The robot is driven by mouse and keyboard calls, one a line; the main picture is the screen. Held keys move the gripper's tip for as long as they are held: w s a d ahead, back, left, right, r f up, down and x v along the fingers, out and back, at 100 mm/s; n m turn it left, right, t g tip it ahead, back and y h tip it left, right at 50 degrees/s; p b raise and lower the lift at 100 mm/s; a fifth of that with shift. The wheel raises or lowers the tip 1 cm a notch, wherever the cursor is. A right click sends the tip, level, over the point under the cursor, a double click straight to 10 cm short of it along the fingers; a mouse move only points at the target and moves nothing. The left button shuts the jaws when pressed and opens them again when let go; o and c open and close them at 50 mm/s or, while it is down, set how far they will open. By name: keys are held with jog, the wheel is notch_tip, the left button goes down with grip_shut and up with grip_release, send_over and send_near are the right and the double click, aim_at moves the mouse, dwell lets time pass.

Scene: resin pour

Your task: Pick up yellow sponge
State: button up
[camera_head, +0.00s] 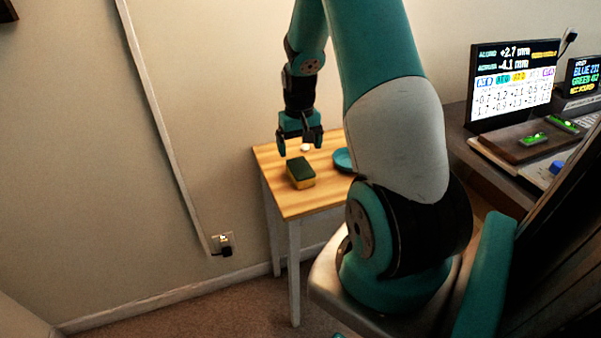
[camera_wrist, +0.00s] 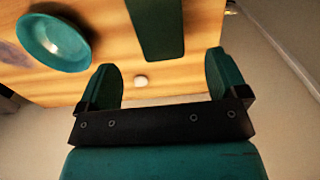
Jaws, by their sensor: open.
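The yellow sponge (camera_head: 301,175) with a dark green top lies on the small wooden table (camera_head: 311,202). In the wrist view its dark green top (camera_wrist: 157,25) shows beyond the fingers, cut off by the upper edge. My gripper (camera_head: 300,146) is open and empty above the table, behind and above the sponge in the head view. In the wrist view the open fingers (camera_wrist: 165,82) are spread apart, with the sponge ahead of the gap and not between them.
A teal bowl (camera_head: 342,160) stands on the table right of the sponge, and it also shows in the wrist view (camera_wrist: 54,41). A small white object (camera_wrist: 140,81) lies near the table edge. A desk with a screen (camera_head: 513,84) and a dark board (camera_head: 527,143) stands at the right.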

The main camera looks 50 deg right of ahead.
aim_at(300, 166)
notch_tip(300, 166, down, 9)
jog(key=shift+r+p, duration=0.2)
jog(key=shift+p, duration=0.2)
jog(key=c, duration=1.1)
jog(key=shift+o, duration=0.2)
jog(key=shift+r, duration=0.1)
notch_tip(300, 166, up, 20)
